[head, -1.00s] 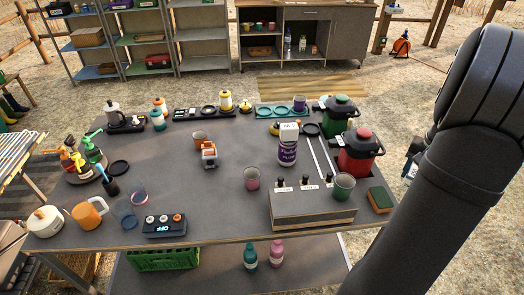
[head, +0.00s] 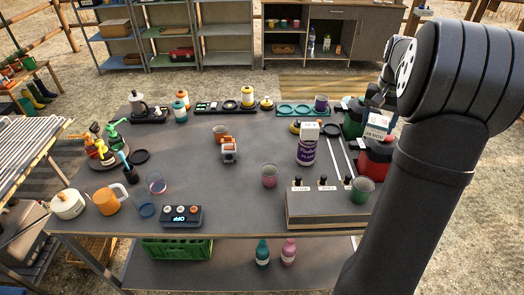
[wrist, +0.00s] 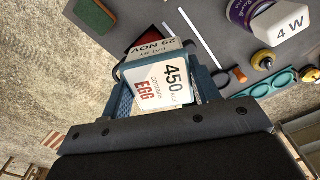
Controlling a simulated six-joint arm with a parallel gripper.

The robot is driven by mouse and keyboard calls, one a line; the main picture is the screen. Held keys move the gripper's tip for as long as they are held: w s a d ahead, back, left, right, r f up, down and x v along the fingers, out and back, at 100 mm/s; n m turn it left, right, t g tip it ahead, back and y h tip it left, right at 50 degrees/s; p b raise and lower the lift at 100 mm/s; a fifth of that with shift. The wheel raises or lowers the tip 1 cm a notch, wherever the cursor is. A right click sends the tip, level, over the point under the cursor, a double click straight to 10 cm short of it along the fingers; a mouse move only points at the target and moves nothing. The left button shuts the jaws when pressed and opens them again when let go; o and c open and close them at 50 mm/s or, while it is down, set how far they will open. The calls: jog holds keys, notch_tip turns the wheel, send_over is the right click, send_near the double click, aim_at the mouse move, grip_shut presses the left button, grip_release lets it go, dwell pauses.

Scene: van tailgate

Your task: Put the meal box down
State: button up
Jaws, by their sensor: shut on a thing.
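The meal box (wrist: 160,92) is in my gripper (wrist: 165,88) in the wrist view, with blue sides and a white label reading "450" and "contains EGG". Its end face carries "29 NOV". The gripper is shut on the box. In the wrist view the box appears above the ground and table edge, but its height is unclear.
The red jug (head: 372,165) and green jug (head: 352,122) stand near the box. The table middle (head: 200,175) has free room.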

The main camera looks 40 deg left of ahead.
jog(key=s+a+n, duration=0.2)
jog(key=s+a, duration=0.3)
jog(key=a, duration=0.5)
jog(key=s+a+n, duration=0.2)
jog(key=s+a, duration=0.4)
jog(key=a, duration=0.4)
jog(key=s+a+n, duration=0.1)
jog(key=s+a, duration=0.4)
jog(key=a, duration=0.6)
jog(key=f, duration=1.7)
jog(key=shift+s, duration=0.4)
jog(key=shift+f, duration=2.2)
jog(key=shift+f, duration=0.15)
jog(key=o, duration=1.1)
jog(key=shift+o, duration=0.3)
notch_tip(320, 180, up, 12)
jog(key=shift+r, duration=0.2)
